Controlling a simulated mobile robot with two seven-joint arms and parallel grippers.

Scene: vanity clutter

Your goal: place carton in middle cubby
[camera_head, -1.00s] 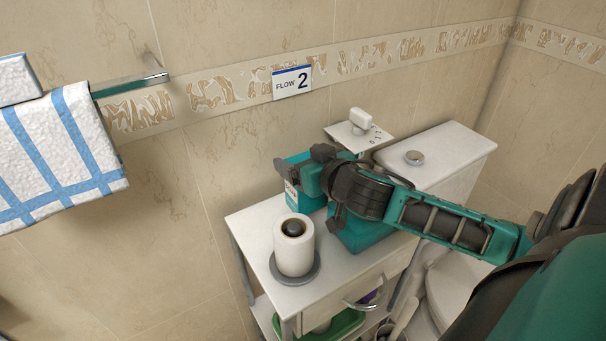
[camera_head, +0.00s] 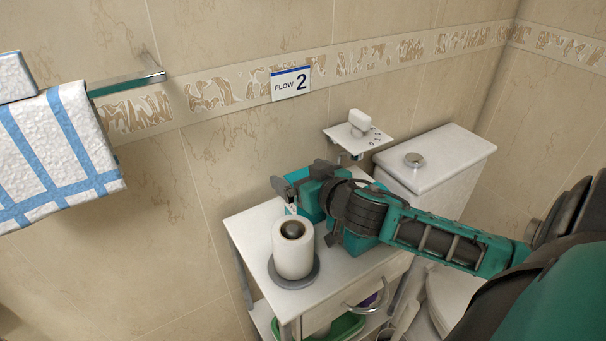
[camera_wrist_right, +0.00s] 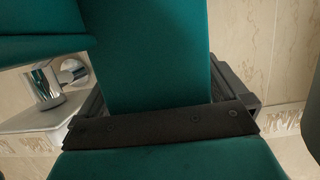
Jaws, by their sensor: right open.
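My right gripper (camera_head: 290,187) is open above the back of the white cart top, reached from the right of the head view. A small white piece with a reddish mark (camera_head: 291,209) shows just below its fingers, behind the paper roll; it may be part of the carton, and the rest is hidden by my gripper. In the right wrist view, a teal panel (camera_wrist_right: 143,55) fills the space ahead of the dark gripper plate; I cannot tell whether it is the carton or my own part. No middle cubby can be made out. My left gripper is not in view.
A paper roll on a grey round base (camera_head: 293,249) stands close in front of my gripper on the white cart (camera_head: 246,226). A small wall shelf (camera_head: 377,141) and a toilet cistern (camera_head: 436,155) are to the right. A striped towel (camera_head: 55,150) hangs left.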

